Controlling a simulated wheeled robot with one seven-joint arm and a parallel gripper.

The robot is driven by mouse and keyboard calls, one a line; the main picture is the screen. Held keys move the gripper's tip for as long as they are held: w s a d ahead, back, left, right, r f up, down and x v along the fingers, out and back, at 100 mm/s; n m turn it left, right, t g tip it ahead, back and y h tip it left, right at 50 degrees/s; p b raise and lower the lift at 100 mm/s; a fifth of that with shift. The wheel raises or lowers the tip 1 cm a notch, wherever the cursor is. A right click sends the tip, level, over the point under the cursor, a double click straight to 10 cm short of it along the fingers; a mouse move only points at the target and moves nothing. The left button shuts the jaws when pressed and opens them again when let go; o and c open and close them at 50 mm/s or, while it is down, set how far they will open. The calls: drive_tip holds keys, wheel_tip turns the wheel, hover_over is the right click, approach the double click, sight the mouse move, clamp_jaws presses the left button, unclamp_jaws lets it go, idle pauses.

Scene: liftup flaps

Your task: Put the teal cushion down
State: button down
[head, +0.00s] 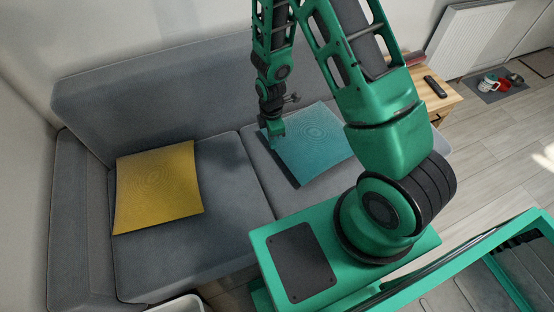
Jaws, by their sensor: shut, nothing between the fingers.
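The teal cushion (313,152) lies on the right seat of the grey sofa, partly hidden behind my arm. My gripper (276,146) points down at the cushion's left edge. It is shut with nothing held between its fingers. I cannot tell whether the fingertips touch the cushion or are just above it.
A yellow cushion (158,186) lies on the left seat of the grey sofa (226,218). A wooden side table (437,98) with a dark remote (435,87) stands to the right. Mugs (488,85) sit on a dark floor mat by the radiator (472,38).

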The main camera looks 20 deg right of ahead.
drive_tip(key=shift+n, duration=0.5)
drive_tip(key=f, duration=0.4)
drive_tip(key=a+f, duration=0.1)
drive_tip(key=f, duration=0.7)
drive_tip(key=shift+s+a, duration=0.25)
drive_tip(key=shift+a, duration=0.05)
drive_tip(key=d, duration=0.2)
drive_tip(key=shift+w+d+f, duration=0.1)
drive_tip(key=shift+d+f, duration=0.25)
drive_tip(key=shift+d, duration=0.65)
